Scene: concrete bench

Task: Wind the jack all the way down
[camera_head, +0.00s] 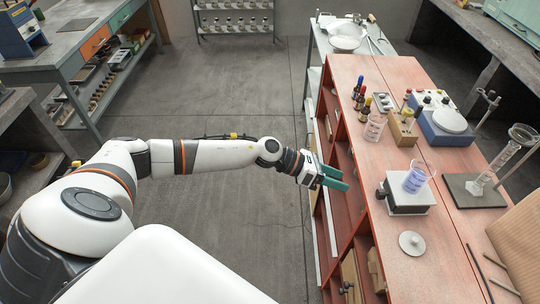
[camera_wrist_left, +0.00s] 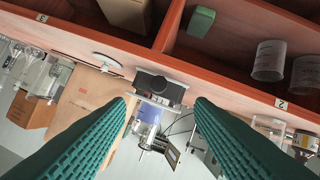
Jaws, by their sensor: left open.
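The lab jack (camera_head: 408,196) stands near the front edge of the red-brown bench. It has a pale top plate and a dark knob (camera_head: 381,191) on its left side, facing my left arm. A beaker (camera_head: 417,177) with purple-blue liquid stands on its plate. My left gripper (camera_head: 335,177), with green fingers, is open and empty, left of the knob and apart from it, out in front of the bench. In the left wrist view, the jack (camera_wrist_left: 161,86) and beaker (camera_wrist_left: 147,126) appear between the spread fingers (camera_wrist_left: 164,100). My right gripper is not seen.
A round lid-like disc (camera_head: 412,243) lies on the bench nearer me. A stirrer (camera_head: 446,125), a clamp stand base (camera_head: 470,191) and several dropper bottles stand around the jack. The bench front (camera_wrist_left: 210,72) has open shelves holding boxes and beakers.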

